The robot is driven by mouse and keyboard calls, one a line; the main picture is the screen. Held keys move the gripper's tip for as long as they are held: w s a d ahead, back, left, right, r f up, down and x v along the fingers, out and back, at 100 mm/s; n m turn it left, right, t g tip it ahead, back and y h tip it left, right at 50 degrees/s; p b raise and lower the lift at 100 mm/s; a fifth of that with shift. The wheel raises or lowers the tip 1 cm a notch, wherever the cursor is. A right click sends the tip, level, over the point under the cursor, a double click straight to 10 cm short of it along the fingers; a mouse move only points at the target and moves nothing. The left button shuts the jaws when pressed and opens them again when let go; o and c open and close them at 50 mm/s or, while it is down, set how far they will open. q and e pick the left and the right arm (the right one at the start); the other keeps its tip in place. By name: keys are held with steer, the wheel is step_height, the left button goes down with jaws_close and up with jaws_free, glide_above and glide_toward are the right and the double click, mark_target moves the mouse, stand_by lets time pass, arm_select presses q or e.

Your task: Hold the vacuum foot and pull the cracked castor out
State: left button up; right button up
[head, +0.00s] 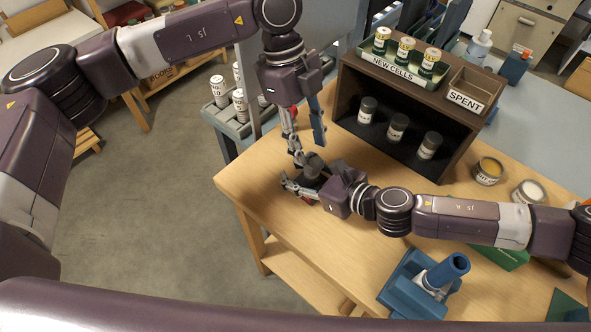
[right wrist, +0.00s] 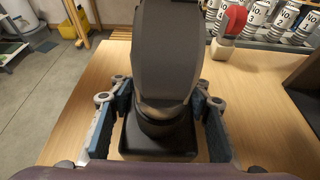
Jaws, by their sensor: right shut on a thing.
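The dark grey and black vacuum foot (right wrist: 165,60) stands between the blue finger pads of my right gripper (right wrist: 160,125) in the right wrist view, its black base low between them. In the head view my right gripper (head: 308,184) is shut on it near the table's left edge, and the foot (head: 313,165) shows only as a small dark shape. My left gripper (head: 309,150) points down just above it, fingers apart. I cannot make out the castor separately. I cannot tell whether the left fingers touch the foot.
A dark shelf box (head: 345,103) carries several cells on top, beside the SPENT tray (head: 490,92). A blue device (head: 420,288) stands at the front and two open tins (head: 488,171) at right. White canisters (head: 218,90) stand beyond the table.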

mark_target(312, 156)
arm_select(q)
steer(key=shift+x, duration=2.15)
steer(key=shift+c, duration=0.2)
jaws_close()
steer(key=shift+r, duration=0.2)
steer(key=shift+r, duration=1.7)
steer(key=shift+r, duration=2.5)
